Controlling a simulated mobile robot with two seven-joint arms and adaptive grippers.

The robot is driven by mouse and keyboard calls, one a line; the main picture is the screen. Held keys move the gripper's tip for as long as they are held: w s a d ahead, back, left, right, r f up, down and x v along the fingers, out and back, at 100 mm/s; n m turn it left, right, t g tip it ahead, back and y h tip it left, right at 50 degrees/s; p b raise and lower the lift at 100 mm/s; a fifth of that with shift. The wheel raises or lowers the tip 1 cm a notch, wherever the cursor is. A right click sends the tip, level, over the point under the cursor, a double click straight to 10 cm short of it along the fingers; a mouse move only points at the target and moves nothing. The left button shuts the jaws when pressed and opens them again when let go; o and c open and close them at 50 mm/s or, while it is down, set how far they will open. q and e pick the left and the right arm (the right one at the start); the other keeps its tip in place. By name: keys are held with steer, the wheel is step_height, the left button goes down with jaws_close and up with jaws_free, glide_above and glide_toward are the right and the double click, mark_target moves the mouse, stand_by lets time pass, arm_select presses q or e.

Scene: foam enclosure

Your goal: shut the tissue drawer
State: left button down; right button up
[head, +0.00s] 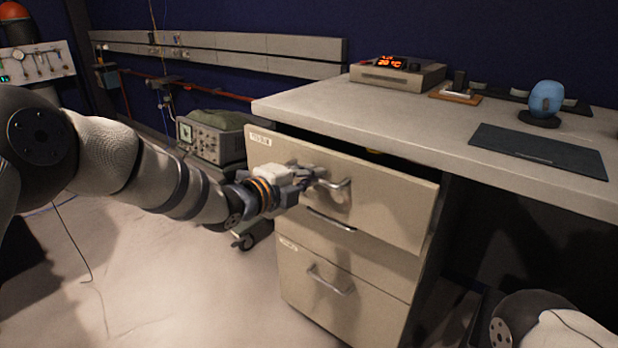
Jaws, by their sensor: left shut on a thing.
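The tissue drawer (400,203) is the top drawer of a beige cabinet under the desk, with a small label at its upper left. It stands pulled out, with a dark gap between its front and the desktop. My left gripper (325,182) is at this drawer's metal handle (343,184) and is shut on it. The fingertips are small and partly merge with the handle. My right gripper is out of view; only part of my right arm shows at the lower right.
Lower drawers (335,285) with handles look shut. The desktop (425,115) holds a display unit (398,75), a dark mat (540,148) and a blue rounded object (546,98). A cart with an oscilloscope (208,140) stands behind my left arm. The floor at left is mostly clear.

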arm_select(q)
steer(key=c, duration=1.7)
jaws_free()
steer(key=shift+a, duration=0.1)
steer(key=v, duration=1.2)
steer(key=s+a+f+n+g+y+p, duration=0.35)
steer(key=s+f+n, duration=0.45)
steer(key=s+f, duration=0.35)
steer(key=s+a+f+n+g+y+p, duration=0.2)
steer(key=s+a+f+n+g+y, duration=0.15)
steer(key=s+f+n, duration=0.55)
steer(key=s+a+n+g+y+p, duration=0.1)
steer(key=s+a+n+g, duration=0.3)
steer(key=s, duration=1.2)
steer(key=s+a+f+n+g+y+p, duration=0.1)
steer(key=s+a+n+g+p, duration=0.1)
steer(key=s, duration=1.5)
steer(key=a+n+g, duration=0.1)
steer(key=a+n, duration=0.1)
steer(key=n, duration=0.1)
steer(key=shift+g+y, duration=0.3)
steer(key=shift+g, duration=0.1)
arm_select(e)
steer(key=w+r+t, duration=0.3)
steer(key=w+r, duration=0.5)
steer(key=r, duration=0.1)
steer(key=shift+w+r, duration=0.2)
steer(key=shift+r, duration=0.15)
